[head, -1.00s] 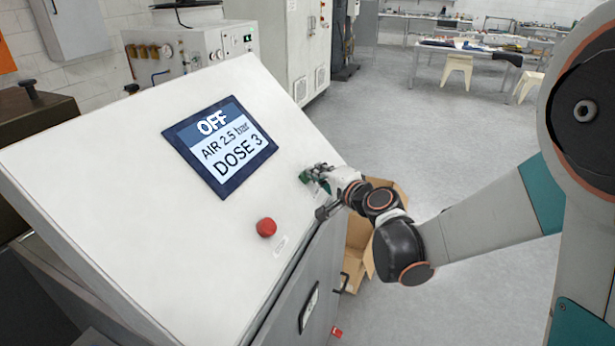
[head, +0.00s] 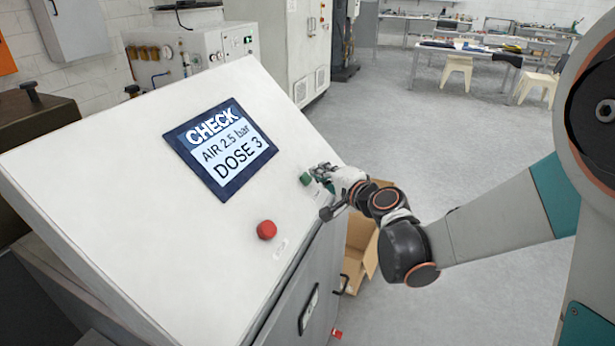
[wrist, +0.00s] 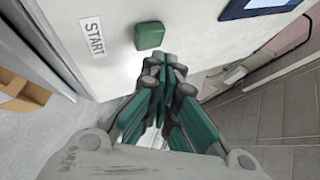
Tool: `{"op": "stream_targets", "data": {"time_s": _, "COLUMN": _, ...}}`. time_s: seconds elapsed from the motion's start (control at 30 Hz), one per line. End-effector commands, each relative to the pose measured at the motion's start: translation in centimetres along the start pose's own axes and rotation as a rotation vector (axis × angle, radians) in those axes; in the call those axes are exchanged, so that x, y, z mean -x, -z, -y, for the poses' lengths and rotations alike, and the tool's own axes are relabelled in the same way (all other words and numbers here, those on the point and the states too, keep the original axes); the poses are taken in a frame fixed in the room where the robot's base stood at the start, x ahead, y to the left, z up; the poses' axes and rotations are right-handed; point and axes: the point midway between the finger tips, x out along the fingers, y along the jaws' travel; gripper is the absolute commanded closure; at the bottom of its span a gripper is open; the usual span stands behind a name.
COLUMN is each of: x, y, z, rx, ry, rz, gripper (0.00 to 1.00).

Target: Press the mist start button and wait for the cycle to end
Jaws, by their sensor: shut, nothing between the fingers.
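The green start button (head: 306,179) stands on the right part of the sloped white panel. In the wrist view the green button (wrist: 149,35) is beside a label reading START (wrist: 93,38). My gripper (head: 322,176) is shut and empty, with its fingertips close to the button; in the wrist view the fingertips (wrist: 165,62) are just below and right of it. I cannot tell for sure if they touch it, but a small gap seems to show. The display (head: 221,149) reads CHECK, AIR 2.5 bar, DOSE 3.
A red button (head: 267,230) sits lower on the panel with a STOP label (head: 281,249) beside it. A cardboard box (head: 357,245) stands on the floor behind my wrist. Grey floor to the right is open, with tables and stools at the back.

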Motion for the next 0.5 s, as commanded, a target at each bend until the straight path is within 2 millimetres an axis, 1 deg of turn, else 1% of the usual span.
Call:
{"op": "stream_targets", "data": {"time_s": 0.37, "x": 0.16, "y": 0.15, "z": 0.11, "rx": 0.001, "ry": 0.000, "rz": 0.000, "gripper": 1.00}}
{"op": "stream_targets", "data": {"time_s": 0.5, "x": 0.67, "y": 0.55, "z": 0.53, "rx": 0.001, "ry": -0.001, "rz": -0.001, "gripper": 1.00}}
